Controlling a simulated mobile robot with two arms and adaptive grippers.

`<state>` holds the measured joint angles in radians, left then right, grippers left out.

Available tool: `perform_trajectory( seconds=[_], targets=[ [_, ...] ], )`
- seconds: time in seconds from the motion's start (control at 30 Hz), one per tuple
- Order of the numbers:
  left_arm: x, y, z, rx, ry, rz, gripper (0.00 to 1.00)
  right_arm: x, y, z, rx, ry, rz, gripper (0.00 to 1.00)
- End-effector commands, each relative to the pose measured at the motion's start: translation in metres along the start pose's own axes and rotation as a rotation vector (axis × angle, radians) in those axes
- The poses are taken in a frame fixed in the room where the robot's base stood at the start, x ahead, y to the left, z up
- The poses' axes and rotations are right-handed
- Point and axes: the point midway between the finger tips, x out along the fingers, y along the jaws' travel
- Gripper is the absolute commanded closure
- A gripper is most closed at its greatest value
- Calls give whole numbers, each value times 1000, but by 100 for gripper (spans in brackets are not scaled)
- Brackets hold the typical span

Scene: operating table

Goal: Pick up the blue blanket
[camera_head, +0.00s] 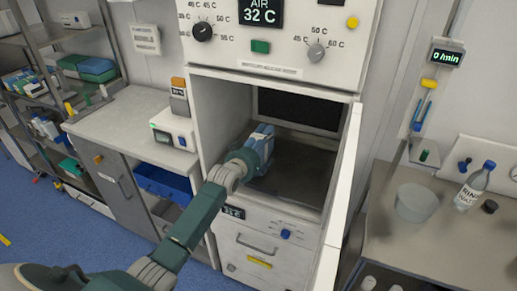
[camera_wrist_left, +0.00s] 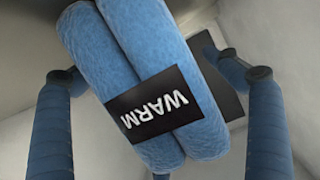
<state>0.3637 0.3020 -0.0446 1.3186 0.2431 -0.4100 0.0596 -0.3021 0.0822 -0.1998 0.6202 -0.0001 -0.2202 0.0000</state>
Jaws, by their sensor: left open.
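The blue blanket (camera_wrist_left: 150,70) is a rolled or folded blue bundle with a black label reading WARM. It fills the middle of the left wrist view, between the two blue fingers of my left gripper (camera_wrist_left: 160,74). The fingers stand apart on either side, and I see no clear contact with the bundle. In the head view, my left gripper (camera_head: 262,142) is inside the open compartment of the warming cabinet (camera_head: 207,105). The blanket cannot be told apart from the blue gripper there. My right gripper is not in view.
The cabinet's open door (camera_head: 343,185) stands at the right of the compartment, and its side walls are close around my arm. A counter with a small device (camera_head: 174,130) is at left. A steel table with a bowl (camera_head: 416,203) and a bottle (camera_head: 474,187) is at right.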

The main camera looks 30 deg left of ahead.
Motion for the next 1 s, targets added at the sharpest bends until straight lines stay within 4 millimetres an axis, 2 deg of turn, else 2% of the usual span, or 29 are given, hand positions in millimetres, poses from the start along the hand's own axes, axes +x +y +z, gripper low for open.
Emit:
perform_trajectory(
  seconds=[0.1, 0.33, 0.37, 0.63, 1.0],
  targets=[
    [7, 0, 0, 1, 0, 0, 11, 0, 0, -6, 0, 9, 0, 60],
    [8, 0, 1, 1, 0, 0, 11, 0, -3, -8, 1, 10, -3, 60],
    [8, 0, 1, 1, 0, 0, 15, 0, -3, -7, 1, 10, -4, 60],
    [7, 0, 1, 1, -1, 0, 69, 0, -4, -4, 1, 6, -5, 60],
    [6, 0, -4, 1, 3, -1, 70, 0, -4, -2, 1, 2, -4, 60]
  ],
)
